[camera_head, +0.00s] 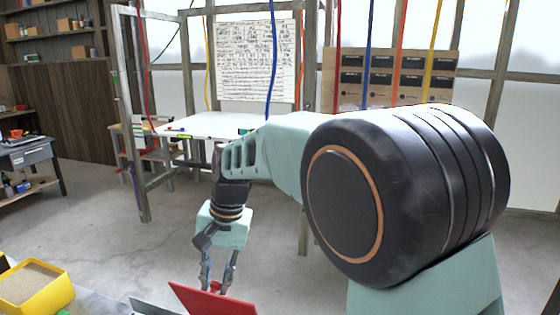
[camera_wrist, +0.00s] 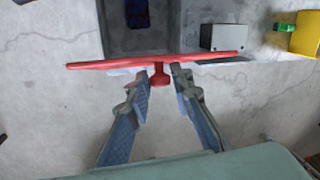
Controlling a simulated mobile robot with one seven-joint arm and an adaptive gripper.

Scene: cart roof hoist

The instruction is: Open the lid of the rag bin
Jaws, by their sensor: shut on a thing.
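The red lid (camera_head: 212,300) shows at the bottom edge of the head view, below my gripper (camera_head: 218,286). In the wrist view the lid (camera_wrist: 105,64) is seen nearly edge-on, as a thin red bar across the picture. A red knob (camera_wrist: 159,80) sticks out from its middle toward me. My gripper (camera_wrist: 160,74) is shut on this knob, with one finger on each side. Beyond the lid is a dark grey recess (camera_wrist: 180,20) with a bluish thing in it, which looks like the bin's inside. Most of the bin body is hidden or out of frame.
A yellow box (camera_head: 30,288) of tan grains stands at the lower left; a yellow box also shows in the wrist view (camera_wrist: 306,36). A grey box (camera_wrist: 223,38) sits beside the recess. A white worktable (camera_head: 215,124) in a metal frame stands behind open concrete floor.

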